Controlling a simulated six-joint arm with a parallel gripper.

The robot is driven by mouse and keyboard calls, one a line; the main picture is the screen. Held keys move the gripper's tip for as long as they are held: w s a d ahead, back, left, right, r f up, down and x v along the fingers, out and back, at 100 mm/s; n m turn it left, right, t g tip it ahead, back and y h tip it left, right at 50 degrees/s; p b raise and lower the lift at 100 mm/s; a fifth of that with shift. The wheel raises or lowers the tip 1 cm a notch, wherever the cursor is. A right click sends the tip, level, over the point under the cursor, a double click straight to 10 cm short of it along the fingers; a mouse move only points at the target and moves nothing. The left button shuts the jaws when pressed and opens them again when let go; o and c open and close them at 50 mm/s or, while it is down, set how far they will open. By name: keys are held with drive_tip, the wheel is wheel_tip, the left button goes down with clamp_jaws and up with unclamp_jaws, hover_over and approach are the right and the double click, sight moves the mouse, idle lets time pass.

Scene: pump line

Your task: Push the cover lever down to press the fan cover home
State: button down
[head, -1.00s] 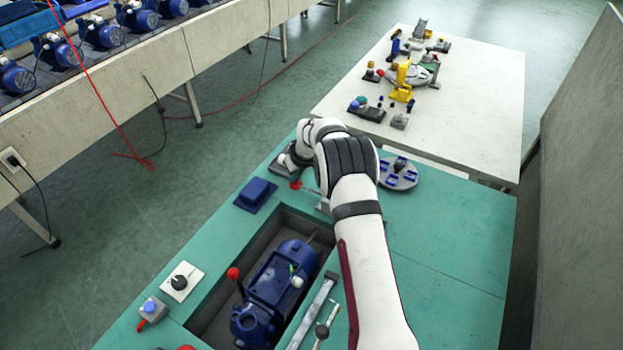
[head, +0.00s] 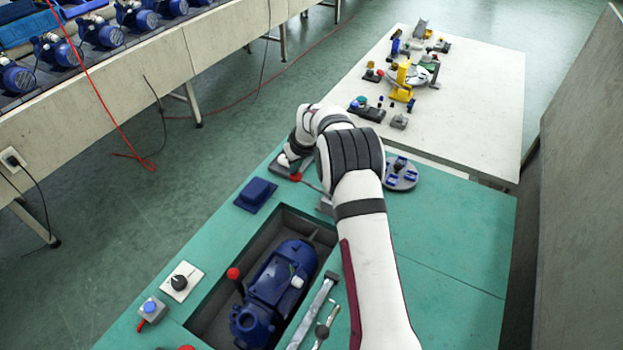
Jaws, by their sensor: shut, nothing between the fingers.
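A lever with a red knob (head: 296,177) and a thin rod stands beyond the pit's far end, beside my gripper. The rod runs right to a grey block (head: 325,205), partly behind my arm. The blue pump (head: 275,285) lies in the dark pit, its far end toward that block; I cannot make out the fan cover. My gripper (head: 284,161) is shut and empty, low at the far left of my arm. My arm hides most of it, and I cannot tell whether it touches the lever.
Another red-knobbed lever (head: 233,273) stands beside the pump. A blue block (head: 256,194), a dial switch (head: 181,281) and a button box (head: 151,308) line the left edge. A grey disc with blue pieces (head: 401,173) lies right of my arm. The bench's right side is clear.

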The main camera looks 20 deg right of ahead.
drive_tip(key=shift+w+v, duration=0.15)
drive_tip(key=shift+v, duration=0.75)
drive_tip(key=shift+w+v, duration=0.2)
drive_tip(key=shift+v, duration=0.75)
wheel_tip(320, 180, up, 5)
drive_tip(key=shift+d+r, duration=0.1)
drive_tip(key=shift+d, duration=0.05)
drive_tip(key=s+a+r+m+g, duration=0.15)
drive_tip(key=s+r, duration=0.35)
drive_tip(key=s, duration=0.5)
drive_tip(key=s+a+r+m+g, duration=0.1)
drive_tip(key=s+a+r+m, duration=0.2)
drive_tip(key=s, duration=0.6)
drive_tip(key=s+a+m+g, duration=0.1)
drive_tip(key=s+m, duration=0.1)
drive_tip(key=s, duration=1.1)
drive_tip(key=s+a+f+m+g, duration=0.1)
drive_tip(key=s+a+m, duration=0.1)
drive_tip(key=s, duration=1.2)
drive_tip(key=shift+s+a+f+y, duration=0.2)
drive_tip(key=shift+f+y, duration=0.1)
